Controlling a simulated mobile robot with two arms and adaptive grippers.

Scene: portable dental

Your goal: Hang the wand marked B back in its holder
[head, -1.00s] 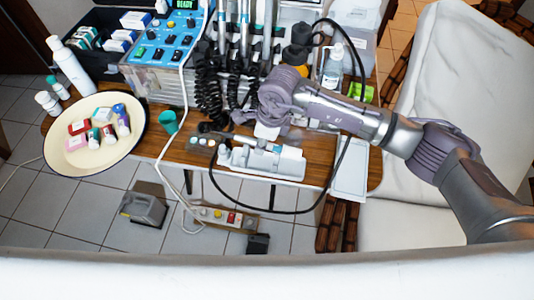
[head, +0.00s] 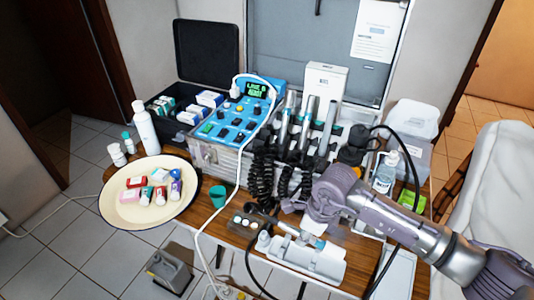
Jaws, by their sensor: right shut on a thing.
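My right gripper (head: 314,222) reaches in from the right. It is low over the front of the wooden table, shut on a wand (head: 284,228) with a dark end at the left and a pale body. The wand lies slantwise just above or against a white cradle-like unit (head: 300,256); I cannot tell whether they touch. No letter B is readable on it. Several upright wands (head: 305,124) stand in a row in the holder on the front of the metal unit, with black coiled hoses below. My left gripper is not in view.
The blue control panel (head: 234,120) sits left of the holder. A pump bottle (head: 385,175) is at right. A black hose loops around my right arm.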

